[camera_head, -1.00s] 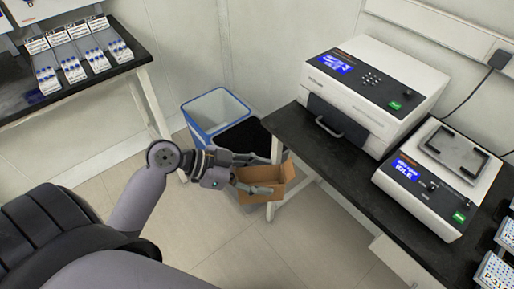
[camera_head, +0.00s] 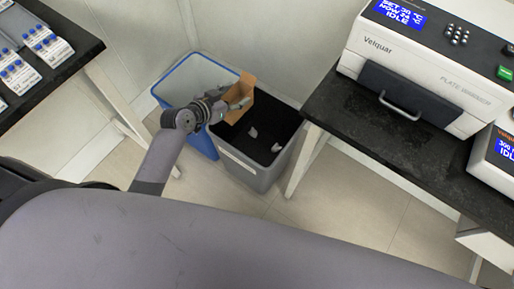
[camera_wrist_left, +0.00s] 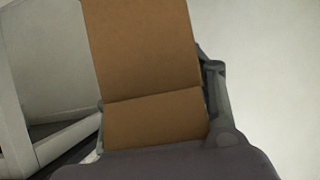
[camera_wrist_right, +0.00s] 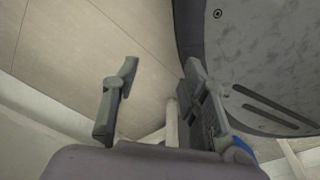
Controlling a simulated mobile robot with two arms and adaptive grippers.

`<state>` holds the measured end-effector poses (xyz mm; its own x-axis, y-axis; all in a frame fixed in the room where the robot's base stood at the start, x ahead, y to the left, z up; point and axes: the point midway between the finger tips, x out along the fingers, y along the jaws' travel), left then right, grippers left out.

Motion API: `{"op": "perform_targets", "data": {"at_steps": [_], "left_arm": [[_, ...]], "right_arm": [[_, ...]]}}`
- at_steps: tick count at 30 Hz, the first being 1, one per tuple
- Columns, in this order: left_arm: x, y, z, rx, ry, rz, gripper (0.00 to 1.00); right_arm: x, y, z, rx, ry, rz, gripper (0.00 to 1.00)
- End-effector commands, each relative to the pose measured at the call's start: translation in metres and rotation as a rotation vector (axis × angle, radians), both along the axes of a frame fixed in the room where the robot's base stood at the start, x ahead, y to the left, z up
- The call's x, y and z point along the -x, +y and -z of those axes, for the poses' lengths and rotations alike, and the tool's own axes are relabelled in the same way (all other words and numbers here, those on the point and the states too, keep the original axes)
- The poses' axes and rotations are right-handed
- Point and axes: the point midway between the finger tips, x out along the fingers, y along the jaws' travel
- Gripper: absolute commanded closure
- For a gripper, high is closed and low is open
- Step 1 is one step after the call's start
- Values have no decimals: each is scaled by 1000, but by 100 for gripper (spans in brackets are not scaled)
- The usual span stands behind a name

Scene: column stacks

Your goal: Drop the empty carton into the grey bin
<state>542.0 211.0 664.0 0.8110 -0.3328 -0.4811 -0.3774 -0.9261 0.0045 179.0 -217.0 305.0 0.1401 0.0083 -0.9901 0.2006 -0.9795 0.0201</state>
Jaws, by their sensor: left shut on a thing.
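The brown empty carton (camera_head: 241,91) is held in my left gripper (camera_head: 224,104), above the back left part of the grey bin (camera_head: 247,172). In the left wrist view the carton (camera_wrist_left: 145,50) fills the middle, with a finger of my left gripper (camera_wrist_left: 212,95) along its right side. The grey bin is open at the top, dark inside, with a few small pale scraps in it. My right gripper (camera_wrist_right: 160,100) shows only in the right wrist view; its fingers are apart with nothing between them.
A blue-rimmed bin (camera_head: 190,80) stands directly left of the grey bin. Another bench (camera_head: 60,65) with racks is at the left. The wall is close behind the bins.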

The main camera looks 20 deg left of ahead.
Motion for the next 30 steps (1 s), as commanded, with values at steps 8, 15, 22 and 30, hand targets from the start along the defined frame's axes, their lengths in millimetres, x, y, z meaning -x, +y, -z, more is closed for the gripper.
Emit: {"op": "perform_targets", "data": {"at_steps": [8,15,22,30], "left_arm": [[-47,-29,102,-1,-3,-126,74],[-55,-39,116,1,-2,-136,74],[-54,-39,125,0,-1,-136,74],[-54,-39,137,0,-2,-136,74]], "right_arm": [[-41,7,9,-4,-29,7,60],[-52,9,-1,-5,-36,9,60],[-70,12,-22,-8,-55,12,60],[-90,14,-58,-10,-76,16,60]]}}
